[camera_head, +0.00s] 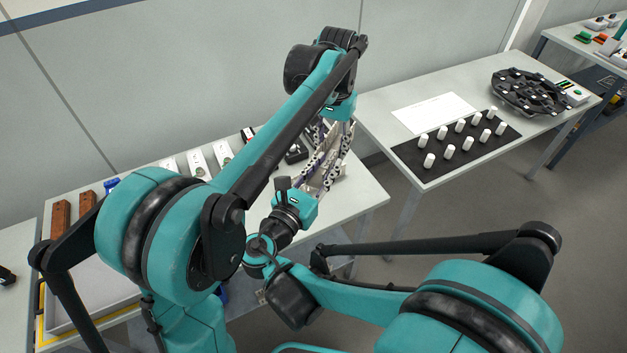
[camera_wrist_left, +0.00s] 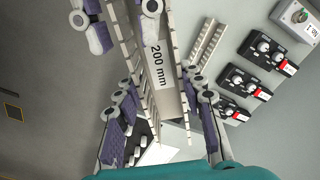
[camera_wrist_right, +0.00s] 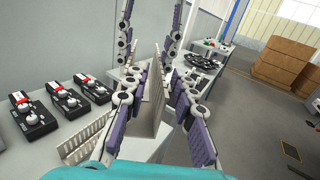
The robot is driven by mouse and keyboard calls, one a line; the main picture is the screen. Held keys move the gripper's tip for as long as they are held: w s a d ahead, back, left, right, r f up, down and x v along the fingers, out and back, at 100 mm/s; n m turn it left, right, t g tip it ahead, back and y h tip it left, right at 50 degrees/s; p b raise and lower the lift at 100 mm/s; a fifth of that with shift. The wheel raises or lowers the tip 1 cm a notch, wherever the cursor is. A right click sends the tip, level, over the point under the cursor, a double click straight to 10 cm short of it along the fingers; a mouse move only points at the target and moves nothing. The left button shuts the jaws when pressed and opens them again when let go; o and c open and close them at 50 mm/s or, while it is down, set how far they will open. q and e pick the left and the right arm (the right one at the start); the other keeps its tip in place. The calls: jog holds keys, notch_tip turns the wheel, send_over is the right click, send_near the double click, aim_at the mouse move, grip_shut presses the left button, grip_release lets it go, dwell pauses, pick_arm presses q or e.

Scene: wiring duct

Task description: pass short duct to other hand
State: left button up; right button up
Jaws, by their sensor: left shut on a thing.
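The short duct, a grey slotted channel with a "200 mm" label, shows in the left wrist view (camera_wrist_left: 163,75) and the right wrist view (camera_wrist_right: 152,98). My left gripper (camera_head: 334,155) reaches down from above and is shut on the duct, holding it above the table. My right gripper (camera_head: 312,180) comes up from below at the duct's other end. In the right wrist view its fingers (camera_wrist_right: 158,82) stand on both sides of the duct, with a gap visible at the right finger. In the head view the fingers overlap and partly hide the duct.
Another slotted duct piece (camera_wrist_right: 85,142) lies on the work table (camera_head: 352,199) below, beside black switch boxes (camera_wrist_right: 65,98). A second table (camera_head: 385,125) at right holds a black mat with white cylinders (camera_head: 450,150) and a black round fixture (camera_head: 528,92). Brown blocks (camera_head: 60,218) stand at left.

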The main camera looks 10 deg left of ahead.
jog(key=shift+x, duration=1.1)
pick_arm(q)
jog(key=shift+o, duration=0.2)
pick_arm(e)
grip_shut()
pick_arm(q)
jog(key=o, duration=1.2)
jog(key=shift+o, duration=0.2)
jog(key=shift+r, duration=0.1)
notch_tip(320, 180, up, 12)
